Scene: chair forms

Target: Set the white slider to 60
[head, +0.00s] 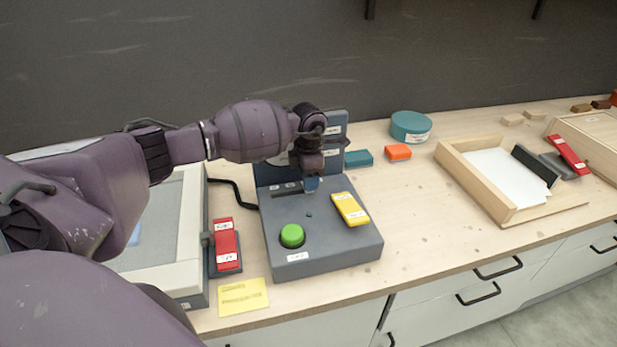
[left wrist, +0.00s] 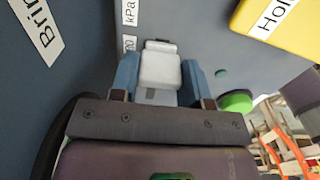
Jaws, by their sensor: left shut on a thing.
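The grey control console (head: 335,250) stands on the wooden counter. My left gripper (head: 311,186) reaches down to its upper middle part, in front of its upright back panel. In the left wrist view the white slider (left wrist: 160,69) sits between the two blue fingers of my left gripper (left wrist: 160,80), which are shut on it. A label reading "kPa" and part of a number show beside it. The rest of the scale is hidden, so I cannot read the slider's setting. In the head view the gripper hides the slider. My right gripper is not in view.
The console also bears a green button (head: 292,236) and a yellow labelled piece (head: 350,208). A red switch (head: 226,246) and a yellow note (head: 243,297) lie left of it. A wooden tray (head: 508,215) stands right. The counter between is mostly clear.

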